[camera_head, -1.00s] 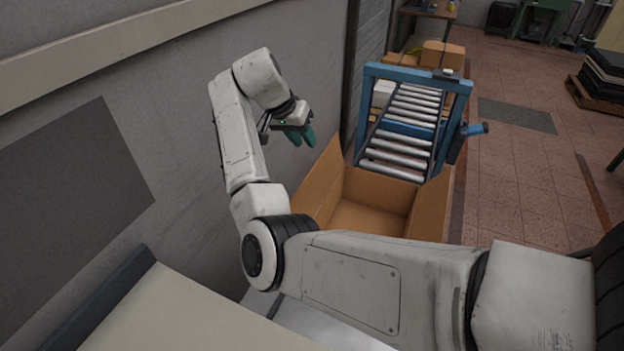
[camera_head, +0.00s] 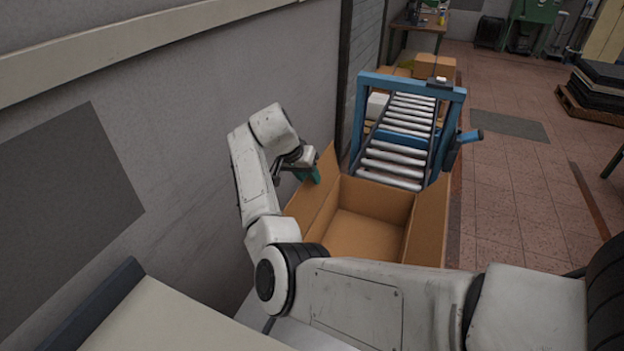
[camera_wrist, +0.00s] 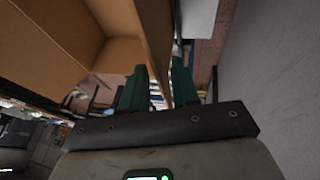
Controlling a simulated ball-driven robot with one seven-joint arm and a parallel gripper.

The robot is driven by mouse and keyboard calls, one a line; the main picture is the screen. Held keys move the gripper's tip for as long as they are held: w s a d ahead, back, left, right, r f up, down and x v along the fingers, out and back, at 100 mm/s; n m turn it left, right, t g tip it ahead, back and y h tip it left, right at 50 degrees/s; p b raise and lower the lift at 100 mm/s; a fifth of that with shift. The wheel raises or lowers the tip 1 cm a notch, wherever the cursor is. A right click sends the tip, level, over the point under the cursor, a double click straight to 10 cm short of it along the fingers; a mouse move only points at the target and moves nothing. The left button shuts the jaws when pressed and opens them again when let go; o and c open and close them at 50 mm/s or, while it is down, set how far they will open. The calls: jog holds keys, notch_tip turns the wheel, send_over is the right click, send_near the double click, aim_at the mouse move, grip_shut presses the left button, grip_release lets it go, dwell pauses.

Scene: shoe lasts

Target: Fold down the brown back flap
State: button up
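An open brown cardboard box (camera_head: 365,237) stands below and beyond my arm. Its left flap (camera_head: 312,205) and right flap (camera_head: 429,222) stand up. I cannot tell for sure which flap is the back one. My gripper (camera_head: 309,174), with green fingers, is at the upper edge of the left flap, on the wall side. In the wrist view my gripper (camera_wrist: 160,82) has its fingers apart, with a brown cardboard panel (camera_wrist: 152,35) reaching between them. Whether the fingers touch it is not clear. My arm hides the near side of the box.
A blue-framed roller conveyor (camera_head: 398,140) stands just behind the box. A grey wall (camera_head: 200,110) runs close along the left of my arm. Open tiled floor (camera_head: 510,200) lies to the right.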

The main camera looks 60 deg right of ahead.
aim_at(314, 192)
jog(key=shift+x, duration=1.45)
grip_shut()
dwell(0.4)
